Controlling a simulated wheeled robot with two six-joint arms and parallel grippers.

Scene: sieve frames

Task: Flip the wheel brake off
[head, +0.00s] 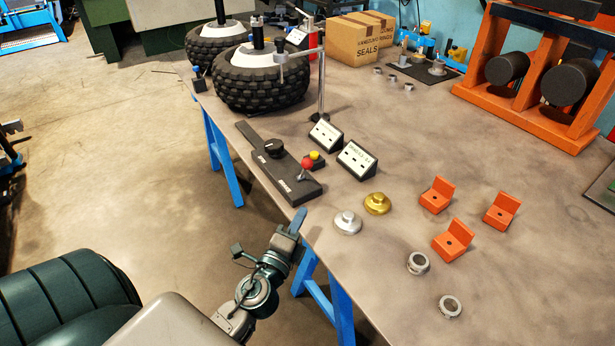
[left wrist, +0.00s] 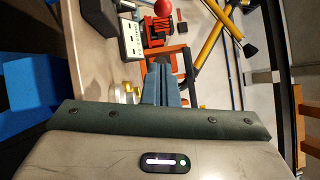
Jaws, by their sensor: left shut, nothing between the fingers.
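A long black panel (head: 282,172) lies along the left edge of the workbench. It carries a black knob (head: 268,148), white lettering too small to read, and a small lever with a red ball (head: 307,163) at its right side. A yellow button (head: 314,155) sits just behind the ball. A red ball (left wrist: 162,8) also shows at the top of the left wrist view. My left gripper (head: 298,220) is shut and empty, just off the bench edge, nearer than the panel and apart from it. Its blue fingers (left wrist: 160,85) are together in the left wrist view. My right gripper is not in view.
Two knobbly wheels (head: 262,82) stand at the back left, with a metal stand (head: 321,80) beside them. Two label blocks (head: 357,160) stand right of the panel. Silver (head: 347,223) and gold (head: 377,203) knobs, orange brackets (head: 453,246) and metal rings (head: 418,263) lie nearer.

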